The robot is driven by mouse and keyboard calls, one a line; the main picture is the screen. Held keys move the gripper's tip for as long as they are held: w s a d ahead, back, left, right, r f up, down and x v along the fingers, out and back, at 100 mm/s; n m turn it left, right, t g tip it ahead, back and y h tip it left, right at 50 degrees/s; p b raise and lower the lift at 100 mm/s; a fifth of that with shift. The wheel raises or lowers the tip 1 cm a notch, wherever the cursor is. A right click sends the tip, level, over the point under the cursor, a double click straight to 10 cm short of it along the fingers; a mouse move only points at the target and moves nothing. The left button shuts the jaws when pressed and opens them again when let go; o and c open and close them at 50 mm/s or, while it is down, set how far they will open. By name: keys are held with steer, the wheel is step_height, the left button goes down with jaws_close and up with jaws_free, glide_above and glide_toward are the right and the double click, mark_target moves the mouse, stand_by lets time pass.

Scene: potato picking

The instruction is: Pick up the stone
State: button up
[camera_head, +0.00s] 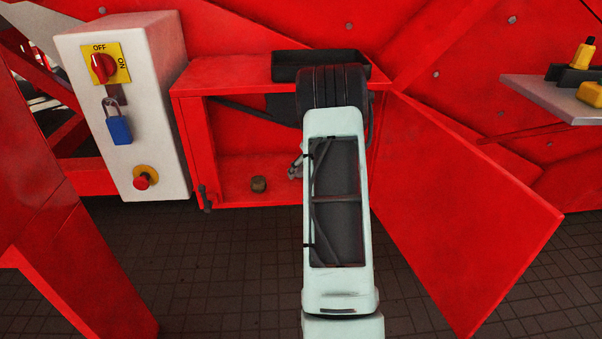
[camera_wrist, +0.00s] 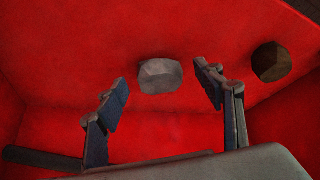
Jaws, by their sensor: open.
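A grey, faceted stone (camera_wrist: 160,76) lies on the red floor of the cabinet in the wrist view. My gripper (camera_wrist: 163,80) is open, with one finger to each side of the stone in the picture. The fingers do not visibly grip it, and I cannot tell how much height separates them from it. A brown, potato-like lump (camera_wrist: 271,62) lies to the right, outside the fingers. In the head view a brown lump (camera_head: 259,184) sits on the cabinet floor left of my arm. I cannot make out the grey stone there; my arm covers much of the cabinet.
The red cabinet (camera_head: 187,135) has walls close around my gripper. Its open door (camera_head: 470,205) stands to the right. A white switch box (camera_head: 150,150) with a blue padlock stands left. A black tray (camera_head: 287,66) sits on top of the cabinet.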

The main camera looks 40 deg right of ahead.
steer(key=shift+w+f, duration=0.3)
steer(key=shift+f, duration=0.1)
steer(key=c, duration=1.4)
steer(key=shift+o, duration=0.2)
steer(key=shift+r, duration=0.15)
